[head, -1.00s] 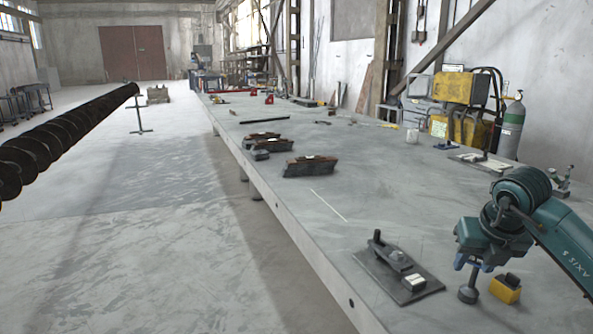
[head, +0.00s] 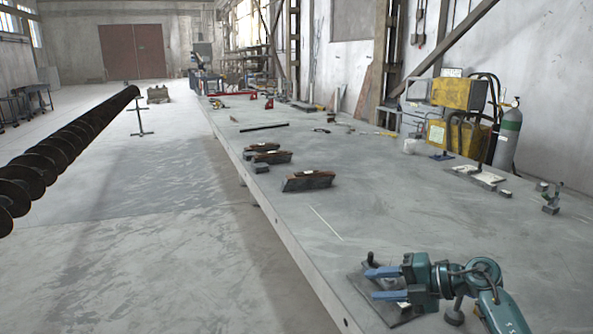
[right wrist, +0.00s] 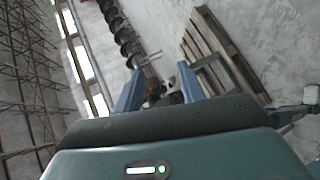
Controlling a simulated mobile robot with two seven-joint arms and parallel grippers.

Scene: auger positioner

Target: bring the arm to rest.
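My right arm, teal, comes in from the lower right in the head view. Its right gripper (head: 371,284) points left, with two blue fingers apart and nothing seen held between them. It lies in front of a dark flat plate with a handle (head: 405,318) on the bench and partly hides it. The right wrist view also shows the gripper (right wrist: 159,70) with its fingers spread. Blurred dark things show between them, too unclear to name. My left gripper is not in view.
The long grey bench (head: 420,215) carries dark-and-brown blocks (head: 308,181) and small tools farther back. A yellow machine (head: 458,94) and a gas cylinder (head: 508,138) stand by the right wall. A long auger (head: 60,153) runs along the left. The bench middle is mostly clear.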

